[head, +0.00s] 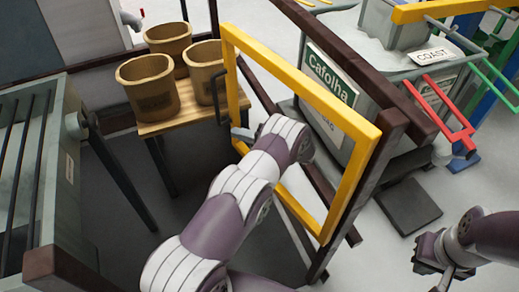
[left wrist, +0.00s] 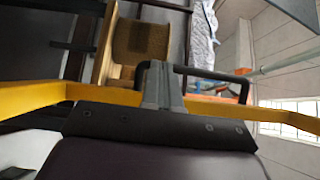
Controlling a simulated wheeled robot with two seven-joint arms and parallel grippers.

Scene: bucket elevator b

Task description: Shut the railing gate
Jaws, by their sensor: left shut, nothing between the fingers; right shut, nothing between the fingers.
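The yellow railing gate (head: 300,87) stands upright in the middle of the head view, its right side close to a dark brown post (head: 360,190). I cannot tell whether it is latched. Its black handle (head: 218,95) is on the left upright and also shows in the left wrist view (left wrist: 205,73). My left arm crosses in front of the gate. My left gripper (head: 243,133) is shut and empty near the left upright, below the handle. In the left wrist view its fingers (left wrist: 159,85) overlap the handle; contact is unclear. My right gripper (head: 440,265) is shut and empty at the lower right.
Several tan buckets (head: 148,88) stand on a wooden table (head: 187,118) left of the gate. A grey machine (head: 25,170) fills the left side. Behind the gate is a bin with a Cafolha sign (head: 332,75). A red bar frame (head: 440,112) stands at the right.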

